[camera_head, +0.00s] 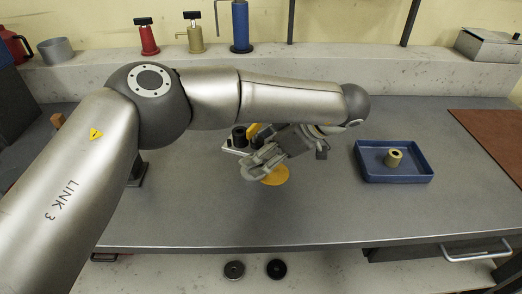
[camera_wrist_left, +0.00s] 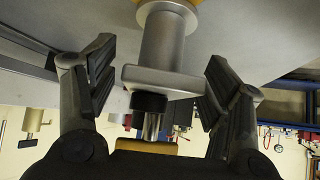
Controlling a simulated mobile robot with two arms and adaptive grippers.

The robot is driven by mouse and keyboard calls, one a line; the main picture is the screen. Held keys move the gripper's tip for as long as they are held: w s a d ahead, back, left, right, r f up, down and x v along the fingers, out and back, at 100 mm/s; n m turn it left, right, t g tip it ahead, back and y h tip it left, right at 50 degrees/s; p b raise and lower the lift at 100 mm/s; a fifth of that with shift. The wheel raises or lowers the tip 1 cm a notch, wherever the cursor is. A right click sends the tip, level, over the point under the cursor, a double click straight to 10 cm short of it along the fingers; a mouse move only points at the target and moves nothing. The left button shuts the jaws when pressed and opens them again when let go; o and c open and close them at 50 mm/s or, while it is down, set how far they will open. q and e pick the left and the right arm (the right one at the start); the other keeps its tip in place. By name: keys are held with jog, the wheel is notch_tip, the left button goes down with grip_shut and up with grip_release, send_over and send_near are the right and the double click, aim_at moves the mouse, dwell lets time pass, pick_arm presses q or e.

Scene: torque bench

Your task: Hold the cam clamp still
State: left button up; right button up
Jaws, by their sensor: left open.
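My left gripper (camera_head: 264,160) is low over the middle of the bench, with its arm reaching in from the left. In the left wrist view the same gripper (camera_wrist_left: 155,80) is open, one padded finger on each side of what looks like the cam clamp (camera_wrist_left: 163,45). That part has a silver post, a flat plate, a black collar and a chrome pin, with yellow at the bottom of the picture. No finger visibly closes on it. In the head view the gripper hides most of it; a yellow disc (camera_head: 276,176) shows beneath. My right gripper is not in view.
A black cylinder (camera_head: 238,136) on a light plate stands just left of the gripper. A blue tray (camera_head: 395,178) holding a tan bushing (camera_head: 393,158) sits to the right. Bottles line the back ledge. The front of the bench (camera_head: 200,215) is clear.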

pick_arm(q)
jog(key=shift+d+r, duration=0.15)
jog(key=v, duration=0.7)
jog(key=shift+s+d+r, duration=0.15)
jog(key=shift+d+r, duration=0.05)
jog(key=shift+d, duration=0.1)
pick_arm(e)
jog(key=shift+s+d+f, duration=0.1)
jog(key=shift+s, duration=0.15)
